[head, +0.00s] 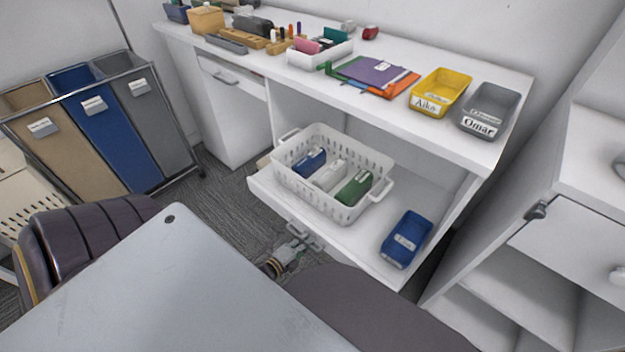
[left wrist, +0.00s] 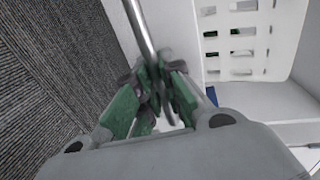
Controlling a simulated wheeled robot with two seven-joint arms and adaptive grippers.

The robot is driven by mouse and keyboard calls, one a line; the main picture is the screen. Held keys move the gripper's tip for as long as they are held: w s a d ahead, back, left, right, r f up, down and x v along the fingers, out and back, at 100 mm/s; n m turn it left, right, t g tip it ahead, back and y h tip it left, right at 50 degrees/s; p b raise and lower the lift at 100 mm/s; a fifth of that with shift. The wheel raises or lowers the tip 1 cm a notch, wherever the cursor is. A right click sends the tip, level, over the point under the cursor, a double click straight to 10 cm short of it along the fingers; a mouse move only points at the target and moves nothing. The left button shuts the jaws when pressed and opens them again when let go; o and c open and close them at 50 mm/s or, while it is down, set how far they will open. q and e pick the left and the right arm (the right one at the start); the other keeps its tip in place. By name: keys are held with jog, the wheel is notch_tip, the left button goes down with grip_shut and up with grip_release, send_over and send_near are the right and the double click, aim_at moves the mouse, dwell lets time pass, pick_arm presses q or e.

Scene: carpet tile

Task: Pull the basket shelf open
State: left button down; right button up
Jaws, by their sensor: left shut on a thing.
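The basket shelf (head: 345,243) is a white pull-out board under the white desk, and it stands out from the desk. A white slotted basket (head: 331,200) with several items in it sits on the shelf, and it also shows in the left wrist view (left wrist: 243,40). A metal bar handle (head: 306,238) is on the shelf's front. In the left wrist view the handle (left wrist: 139,22) runs between the green finger pads. My left gripper (head: 292,250) is shut on the handle; it also shows in the left wrist view (left wrist: 160,95). My right gripper is not in view.
A dark chair (head: 80,235) and a grey tabletop (head: 160,290) are in the foreground. A white cabinet (head: 570,250) stands at the right. Carpet (head: 215,190) is clear left of the shelf.

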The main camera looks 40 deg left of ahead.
pick_arm(q)
jog(key=f+p+v, duration=0.2)
jog(key=p+v, duration=0.1)
jog(key=v, duration=1)
jog(key=shift+s+f, duration=0.4)
jog(key=shift+s, duration=0.05)
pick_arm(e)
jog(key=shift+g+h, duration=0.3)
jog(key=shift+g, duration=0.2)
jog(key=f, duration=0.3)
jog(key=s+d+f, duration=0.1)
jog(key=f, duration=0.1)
pick_arm(q)
jog(key=c, duration=1.5)
grip_release()
jog(key=shift+a, duration=0.1)
jog(key=shift+v, duration=6)
jog(key=shift+s, duration=0.1)
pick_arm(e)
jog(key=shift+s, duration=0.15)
